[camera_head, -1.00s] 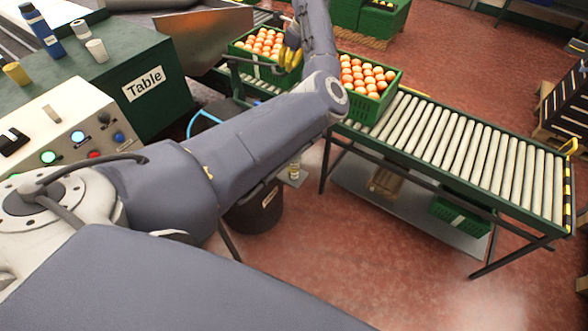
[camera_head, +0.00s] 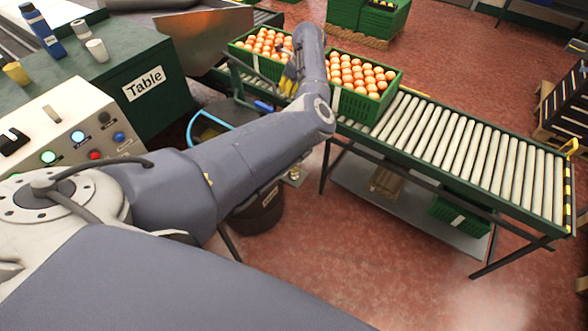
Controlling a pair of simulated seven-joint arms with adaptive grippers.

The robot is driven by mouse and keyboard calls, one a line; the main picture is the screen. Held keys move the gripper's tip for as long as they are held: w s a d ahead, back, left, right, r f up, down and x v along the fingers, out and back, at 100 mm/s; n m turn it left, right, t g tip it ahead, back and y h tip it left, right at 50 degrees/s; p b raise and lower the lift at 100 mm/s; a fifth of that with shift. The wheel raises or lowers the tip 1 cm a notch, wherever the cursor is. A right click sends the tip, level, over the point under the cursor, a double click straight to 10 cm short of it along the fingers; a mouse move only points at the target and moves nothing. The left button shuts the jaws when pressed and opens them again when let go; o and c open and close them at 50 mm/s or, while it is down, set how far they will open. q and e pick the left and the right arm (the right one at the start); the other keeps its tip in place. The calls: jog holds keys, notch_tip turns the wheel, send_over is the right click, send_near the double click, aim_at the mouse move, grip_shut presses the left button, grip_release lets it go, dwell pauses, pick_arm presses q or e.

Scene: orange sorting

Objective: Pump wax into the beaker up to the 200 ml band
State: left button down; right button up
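My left gripper (camera_head: 288,84) shows as small yellow-tipped fingers between the two orange crates, partly behind my forearm. It is too small and covered to tell whether it is open or shut. A small clear vessel with a yellowish tint (camera_head: 294,174), possibly the beaker, stands on a small pale plate just below my arm, partly covered by it. Its band and level cannot be made out. A dark labelled bin (camera_head: 262,215) stands on the floor below it, partly hidden by my arm. I cannot make out a wax pump. My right gripper is not in view.
Green crates of oranges, one at left (camera_head: 240,52) and one at right (camera_head: 390,98), stand by the roller conveyor (camera_head: 460,150). A green table (camera_head: 150,60) holds bottles and cups. A button panel (camera_head: 75,125) and a blue-rimmed tub (camera_head: 196,118) are nearby. The conveyor's rollers are clear.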

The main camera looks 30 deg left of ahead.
pick_arm(q)
notch_tip(320, 180, up, 17)
dwell(0.6)
dwell(0.4)
notch_tip(320, 180, down, 17)
jog(key=shift+f, duration=0.1)
notch_tip(320, 180, up, 17)
dwell(1.4)
dwell(0.4)
jog(key=shift+r, duration=0.25)
dwell(2.7)
